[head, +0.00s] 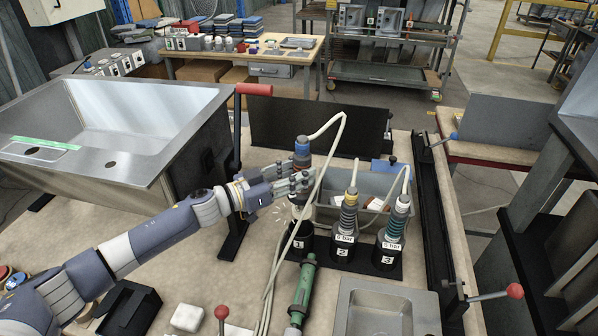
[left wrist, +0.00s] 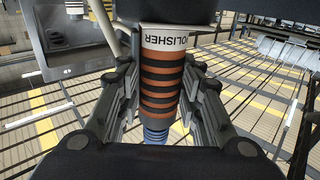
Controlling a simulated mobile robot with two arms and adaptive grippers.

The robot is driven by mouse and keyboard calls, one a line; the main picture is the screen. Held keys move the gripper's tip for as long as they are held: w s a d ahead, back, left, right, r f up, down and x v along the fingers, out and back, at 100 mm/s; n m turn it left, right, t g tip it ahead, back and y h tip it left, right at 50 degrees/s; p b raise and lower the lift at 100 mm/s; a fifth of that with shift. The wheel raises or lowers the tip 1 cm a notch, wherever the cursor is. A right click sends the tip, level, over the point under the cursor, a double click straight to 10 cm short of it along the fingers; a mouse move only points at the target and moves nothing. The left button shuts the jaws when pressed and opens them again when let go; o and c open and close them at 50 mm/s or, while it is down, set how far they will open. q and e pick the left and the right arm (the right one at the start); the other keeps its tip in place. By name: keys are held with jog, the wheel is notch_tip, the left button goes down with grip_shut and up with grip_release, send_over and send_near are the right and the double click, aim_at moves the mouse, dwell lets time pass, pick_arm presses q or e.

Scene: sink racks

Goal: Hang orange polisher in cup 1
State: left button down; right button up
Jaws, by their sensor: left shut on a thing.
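My left gripper (head: 291,183) is shut around the orange polisher, whose blue cable end (head: 302,147) points up in the head view. In the left wrist view the polisher (left wrist: 162,88) shows orange and black ribs and a white POLISHER label between the fingers. It looks upright above cup 1 (head: 299,246), a black holder marked 1. The fingers hide its middle, and I cannot tell whether its lower end is inside the cup. My right gripper is not in view.
Cup 2 (head: 343,253) and cup 3 (head: 387,260) hold other corded tools. A grey bin (head: 330,185) stands behind. A green tool (head: 305,285) and pale cables lie in front, beside a metal basin (head: 388,310). A steel sink (head: 120,125) stands at left.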

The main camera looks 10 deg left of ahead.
pick_arm(q)
jog(key=shift+r+p, duration=0.3)
jog(key=shift+r, duration=0.05)
jog(key=shift+f+b, duration=3.6)
jog(key=shift+f, duration=2.25)
jog(key=shift+p, duration=0.5)
jog(key=shift+f, duration=0.1)
